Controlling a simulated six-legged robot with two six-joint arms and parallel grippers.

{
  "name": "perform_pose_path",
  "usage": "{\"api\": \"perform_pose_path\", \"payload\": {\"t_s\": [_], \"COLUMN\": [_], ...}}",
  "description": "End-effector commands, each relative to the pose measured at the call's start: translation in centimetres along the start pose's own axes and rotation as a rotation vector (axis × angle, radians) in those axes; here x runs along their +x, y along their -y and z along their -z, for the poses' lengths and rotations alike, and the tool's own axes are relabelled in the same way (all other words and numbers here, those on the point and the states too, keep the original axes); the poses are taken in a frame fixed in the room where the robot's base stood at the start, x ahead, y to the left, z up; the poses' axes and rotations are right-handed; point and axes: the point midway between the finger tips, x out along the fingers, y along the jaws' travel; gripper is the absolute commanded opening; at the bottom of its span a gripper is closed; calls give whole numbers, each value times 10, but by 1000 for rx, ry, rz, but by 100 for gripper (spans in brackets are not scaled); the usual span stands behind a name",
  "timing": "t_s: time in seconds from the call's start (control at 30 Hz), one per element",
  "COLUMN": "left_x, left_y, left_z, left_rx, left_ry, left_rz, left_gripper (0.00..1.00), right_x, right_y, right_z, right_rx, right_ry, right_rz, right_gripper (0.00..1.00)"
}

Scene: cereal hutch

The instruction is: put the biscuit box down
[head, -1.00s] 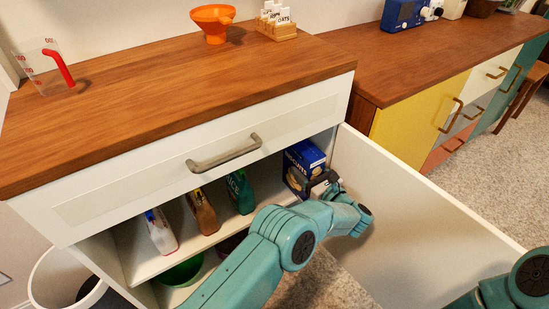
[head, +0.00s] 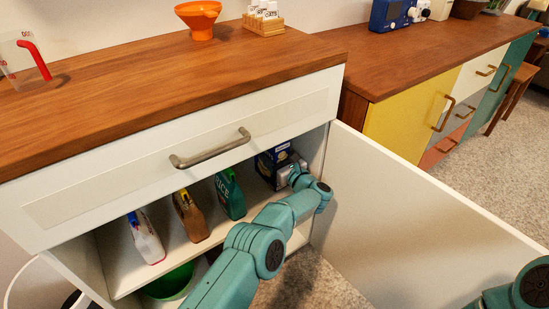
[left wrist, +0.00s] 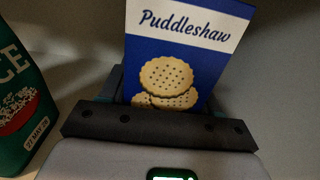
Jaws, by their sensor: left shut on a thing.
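The blue biscuit box (head: 270,162) is inside the open cabinet, at the right end of the upper shelf (head: 180,250). My left gripper (head: 291,174) reaches in and is shut on the box. In the left wrist view the box (left wrist: 185,55) shows a white band reading "Puddleshaw" and pictured biscuits, and the gripper (left wrist: 160,112) lies across its lower part. The box's bottom is hidden, so I cannot tell whether it touches the shelf. My right gripper is out of view.
The rice pack (left wrist: 20,95) also shows in the left wrist view. The open door (head: 420,230) stands to the right. A green bowl (head: 170,281) is below.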

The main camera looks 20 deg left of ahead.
Motion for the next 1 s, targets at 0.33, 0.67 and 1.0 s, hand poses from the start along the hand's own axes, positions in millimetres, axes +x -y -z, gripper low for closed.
{"api": "perform_pose_path", "payload": {"t_s": [0.33,0.67,1.0], "left_x": [0,0,-72], "left_y": [0,0,2], "left_z": [1,-4,-5], "left_rx": [0,-1,2], "left_ry": [0,0,-1], "left_rz": [0,0,5], "left_gripper": [87,87,87], "right_x": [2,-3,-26], "right_y": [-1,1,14], "right_z": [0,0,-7], "right_rx": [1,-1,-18], "right_ry": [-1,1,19], "right_rz": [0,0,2], "right_gripper": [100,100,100]}}
